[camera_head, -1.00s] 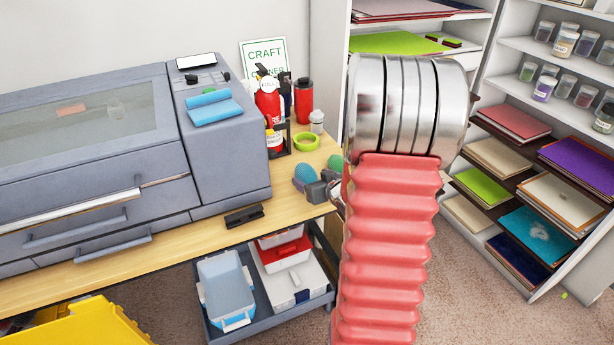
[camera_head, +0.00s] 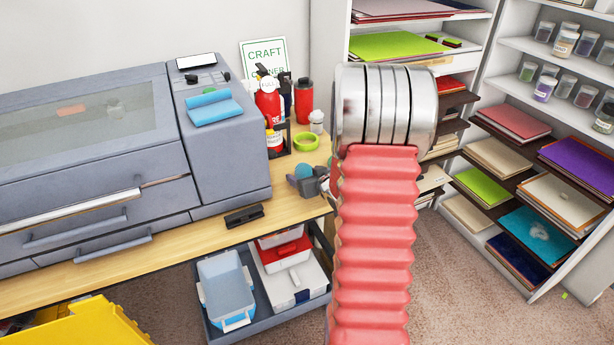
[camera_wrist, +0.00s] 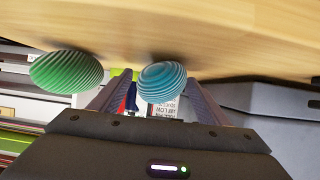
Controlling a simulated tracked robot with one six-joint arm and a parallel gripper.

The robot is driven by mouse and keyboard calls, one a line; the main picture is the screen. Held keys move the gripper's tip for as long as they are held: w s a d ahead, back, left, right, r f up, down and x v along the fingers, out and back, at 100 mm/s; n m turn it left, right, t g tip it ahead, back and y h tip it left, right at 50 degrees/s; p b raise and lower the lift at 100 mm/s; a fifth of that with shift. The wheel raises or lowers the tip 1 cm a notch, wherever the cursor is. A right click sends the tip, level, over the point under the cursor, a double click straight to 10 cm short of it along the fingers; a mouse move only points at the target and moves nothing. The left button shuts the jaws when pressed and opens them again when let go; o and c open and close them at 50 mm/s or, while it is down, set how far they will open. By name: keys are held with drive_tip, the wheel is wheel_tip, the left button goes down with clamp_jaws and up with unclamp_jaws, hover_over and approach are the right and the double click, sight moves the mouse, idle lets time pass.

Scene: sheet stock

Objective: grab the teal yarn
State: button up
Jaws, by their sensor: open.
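The teal yarn (camera_wrist: 162,82) is a striped blue-teal ball on the wooden tabletop. In the wrist view it sits between the two fingers of my gripper (camera_wrist: 158,77), which are open, one on each side. I cannot tell whether either finger touches it. In the head view a teal ball (camera_head: 304,171) shows at the table's right end, with my grey gripper (camera_head: 316,183) right beside it. My red arm hides part of that area.
A green yarn ball (camera_wrist: 66,72) lies left of the teal one in the wrist view, just outside the finger. Behind on the table are a lime tape ring (camera_head: 306,141) and red bottles (camera_head: 268,105). A black hole punch (camera_head: 243,216) lies near the front edge.

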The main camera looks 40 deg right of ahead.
sight(306, 169)
drive_tip(key=shift+c, duration=0.6)
drive_tip(key=c, duration=1)
drive_tip(key=shift+r, duration=0.1)
drive_tip(key=shift+c, duration=0.2)
drive_tip(key=shift+r, duration=4.95)
